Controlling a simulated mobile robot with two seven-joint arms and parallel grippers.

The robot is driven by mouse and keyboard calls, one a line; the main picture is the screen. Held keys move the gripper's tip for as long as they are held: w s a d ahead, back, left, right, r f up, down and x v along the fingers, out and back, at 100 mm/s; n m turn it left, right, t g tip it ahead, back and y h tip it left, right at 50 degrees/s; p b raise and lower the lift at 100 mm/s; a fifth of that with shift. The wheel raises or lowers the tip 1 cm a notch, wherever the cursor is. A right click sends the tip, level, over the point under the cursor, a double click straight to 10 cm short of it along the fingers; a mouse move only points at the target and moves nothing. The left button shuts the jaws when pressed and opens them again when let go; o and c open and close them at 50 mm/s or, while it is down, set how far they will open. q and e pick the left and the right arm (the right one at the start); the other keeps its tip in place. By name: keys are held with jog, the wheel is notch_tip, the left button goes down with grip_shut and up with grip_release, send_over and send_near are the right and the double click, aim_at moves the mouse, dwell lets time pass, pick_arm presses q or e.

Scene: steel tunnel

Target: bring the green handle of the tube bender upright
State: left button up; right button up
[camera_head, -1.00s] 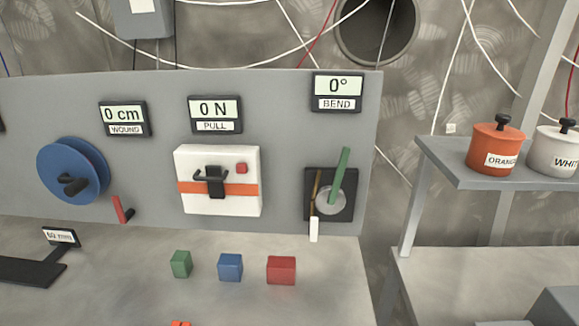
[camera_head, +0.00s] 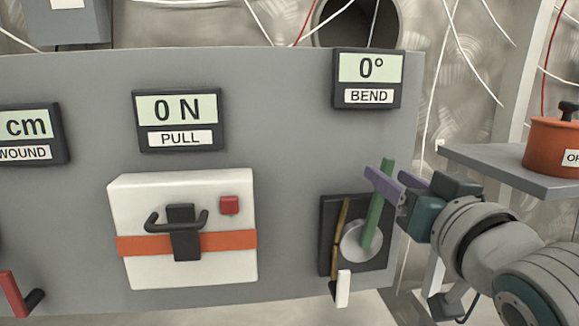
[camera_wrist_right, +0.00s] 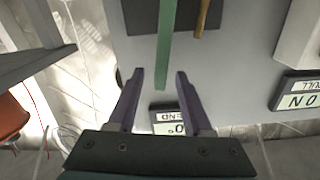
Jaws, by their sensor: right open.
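The tube bender's green handle (camera_head: 376,215) is a flat bar rising from a round grey disc (camera_head: 361,241) on a dark plate (camera_head: 328,230). It leans slightly right of upright. The display (camera_head: 368,78) above reads 0° BEND. My right gripper (camera_head: 384,171) has purple fingers, spread open around the handle's upper end. In the right wrist view the green handle (camera_wrist_right: 164,45) runs between the two fingertips (camera_wrist_right: 159,73). Whether either finger touches it I cannot tell. My left gripper is not in view.
A brown rod with a white end (camera_head: 343,288) hangs left of the handle. The white PULL box (camera_head: 182,230) with an orange stripe is farther left. A grey shelf (camera_head: 515,170) with an orange pot (camera_head: 553,145) stands right, behind my arm.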

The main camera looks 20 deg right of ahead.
jog(key=shift+x, duration=1.3)
grip_shut()
dwell(0.5)
